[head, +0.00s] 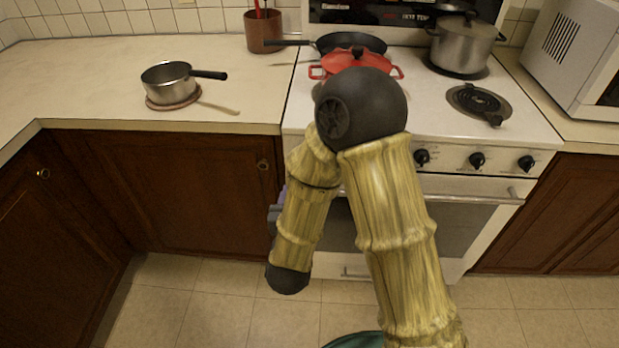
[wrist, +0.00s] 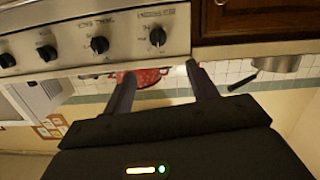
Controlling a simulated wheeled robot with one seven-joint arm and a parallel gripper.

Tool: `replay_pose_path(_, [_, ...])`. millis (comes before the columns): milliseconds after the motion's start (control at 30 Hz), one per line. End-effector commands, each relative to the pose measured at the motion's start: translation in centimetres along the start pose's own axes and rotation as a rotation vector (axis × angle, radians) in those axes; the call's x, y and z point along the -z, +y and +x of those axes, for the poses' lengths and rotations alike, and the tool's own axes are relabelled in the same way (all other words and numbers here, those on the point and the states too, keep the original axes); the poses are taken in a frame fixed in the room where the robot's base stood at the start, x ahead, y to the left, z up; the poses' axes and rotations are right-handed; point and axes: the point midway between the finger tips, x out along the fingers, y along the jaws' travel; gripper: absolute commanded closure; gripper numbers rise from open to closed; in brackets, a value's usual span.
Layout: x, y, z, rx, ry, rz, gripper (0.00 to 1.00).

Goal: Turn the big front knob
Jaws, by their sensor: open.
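Several black knobs sit in a row on the white stove's front panel. In the head view three show right of my arm: a left one (head: 423,157), a middle one (head: 477,160) and a right one (head: 526,162). My arm hides the panel's left part. The wrist view is upside down; its nearest, largest-looking knob (wrist: 157,37) is at the panel end beside the brown cabinet. I cannot tell which knob is the big one. My gripper (wrist: 160,72) is open and empty, its fingers apart from the knobs. In the head view it is mostly hidden behind my arm.
The stove (head: 520,120) carries a red pot (head: 340,62), a black pan (head: 350,42) and a steel pot (head: 463,48). A small saucepan (head: 167,82) stands on the left counter (head: 80,85). A microwave (head: 577,55) is at right. The floor before the cabinets is clear.

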Motion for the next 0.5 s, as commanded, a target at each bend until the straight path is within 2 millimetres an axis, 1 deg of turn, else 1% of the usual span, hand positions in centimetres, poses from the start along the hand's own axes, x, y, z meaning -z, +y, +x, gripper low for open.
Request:
replay_pose_path(33, [-2.4, -0.6, -0.2, -0.015, 0.03, -0.019, 0.42])
replay_pose_path(100, [-3.1, -0.9, -0.8, -0.042, 0.075, -0.041, 0.42])
replay_pose_path(267, [-3.4, -1.1, -1.6, -0.075, 0.134, -0.072, 0.42])
replay_pose_path(500, [-3.0, -1.0, -1.8, -0.081, 0.142, -0.075, 0.42])
